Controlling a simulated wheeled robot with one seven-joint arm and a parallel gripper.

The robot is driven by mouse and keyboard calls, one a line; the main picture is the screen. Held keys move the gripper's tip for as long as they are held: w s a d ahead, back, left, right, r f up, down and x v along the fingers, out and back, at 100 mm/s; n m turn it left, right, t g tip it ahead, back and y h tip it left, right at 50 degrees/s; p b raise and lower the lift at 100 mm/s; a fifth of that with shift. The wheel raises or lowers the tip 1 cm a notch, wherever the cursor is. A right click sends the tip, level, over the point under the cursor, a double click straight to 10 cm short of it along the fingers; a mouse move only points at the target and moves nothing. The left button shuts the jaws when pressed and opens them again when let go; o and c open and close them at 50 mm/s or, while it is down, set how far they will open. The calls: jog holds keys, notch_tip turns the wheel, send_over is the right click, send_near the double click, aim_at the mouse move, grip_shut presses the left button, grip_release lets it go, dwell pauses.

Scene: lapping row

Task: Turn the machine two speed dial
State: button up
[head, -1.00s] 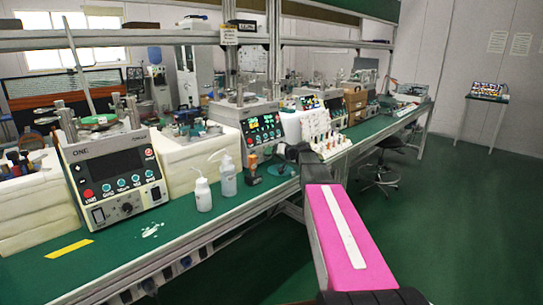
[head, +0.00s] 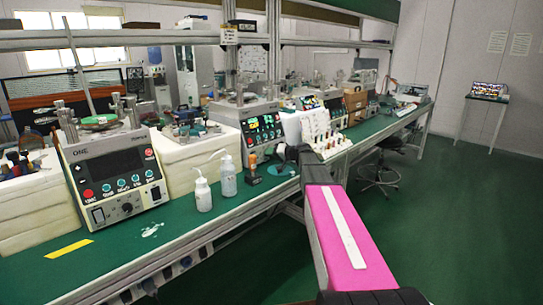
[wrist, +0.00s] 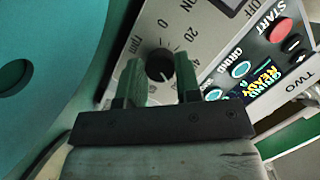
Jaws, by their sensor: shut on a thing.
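The machine two speed dial (wrist: 160,68) is a small dark knob with a pale pointer mark, ringed by a printed rpm scale, in the wrist view. My gripper (wrist: 158,62) has its green fingers on either side of the dial and is shut on it. Machine two (head: 262,128) stands on the bench beyond my pink arm link in the head view. Its panel also shows in the wrist view, with a red START button (wrist: 283,29), lit buttons and the label TWO. In the head view the dial itself cannot be made out behind my wrist.
Machine one (head: 115,172) stands at the left of the green bench. Two white bottles (head: 203,194) (head: 228,177) stand left of machine two. A yellow strip (head: 68,249) and a white spill lie on the bench. A stool (head: 380,175) stands on the floor, open to the right.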

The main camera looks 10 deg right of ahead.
jog(key=o, duration=0.9)
jog(key=v, duration=1)
jog(key=shift+s+d, duration=0.25)
